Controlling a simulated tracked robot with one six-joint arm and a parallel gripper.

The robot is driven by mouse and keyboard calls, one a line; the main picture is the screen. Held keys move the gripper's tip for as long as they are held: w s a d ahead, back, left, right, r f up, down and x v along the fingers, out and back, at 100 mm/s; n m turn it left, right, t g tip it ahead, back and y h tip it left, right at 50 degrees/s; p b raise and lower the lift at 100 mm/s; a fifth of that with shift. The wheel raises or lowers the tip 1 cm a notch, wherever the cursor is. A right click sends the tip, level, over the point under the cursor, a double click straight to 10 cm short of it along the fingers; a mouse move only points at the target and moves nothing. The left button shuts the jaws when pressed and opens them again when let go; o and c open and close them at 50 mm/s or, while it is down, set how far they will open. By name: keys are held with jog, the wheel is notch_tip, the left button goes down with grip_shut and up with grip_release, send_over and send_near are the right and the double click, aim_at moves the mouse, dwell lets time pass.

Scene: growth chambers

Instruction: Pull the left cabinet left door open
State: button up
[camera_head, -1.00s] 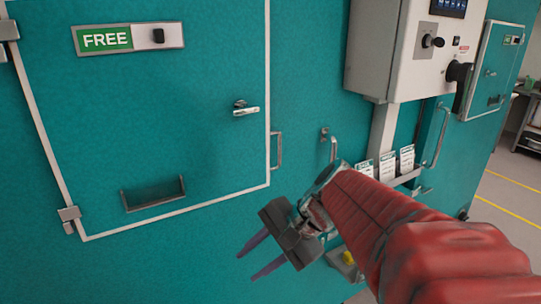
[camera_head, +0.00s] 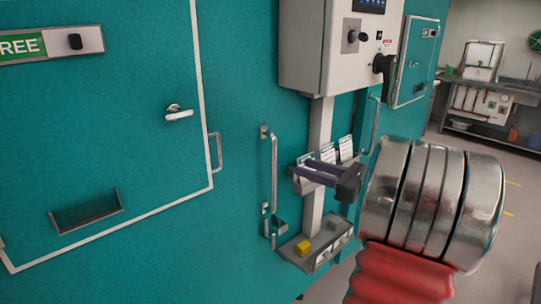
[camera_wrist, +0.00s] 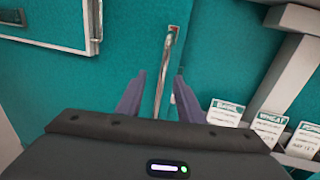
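A vertical metal bar handle (camera_head: 274,172) is on the teal front, left of the column under the control box. It also shows in the wrist view (camera_wrist: 168,62). I cannot tell from its seams which door it belongs to. My gripper (camera_head: 299,168) is open and empty, its dark purple fingers pointing left toward this handle. In the wrist view my gripper (camera_wrist: 158,84) has the bar between its two fingers in the picture. In the head view the fingertips look a little short of the bar, to its right. The teal front (camera_head: 240,90) shows no opening there.
A grey control box (camera_head: 330,55) hangs above. Paper cards (camera_head: 328,153) and a tray with a yellow block (camera_head: 303,247) are close to my gripper.

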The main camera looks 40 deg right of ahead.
aim_at(276, 156)
jog(key=shift+s+d+r, duration=0.1)
jog(key=shift+s+d, duration=0.15)
jog(key=shift+d, duration=0.3)
jog(key=shift+w, duration=0.15)
jog(key=x, duration=1.3)
jog(key=shift+w+r, duration=0.1)
jog(key=shift+w, duration=0.25)
jog(key=shift+c, duration=0.2)
grip_shut()
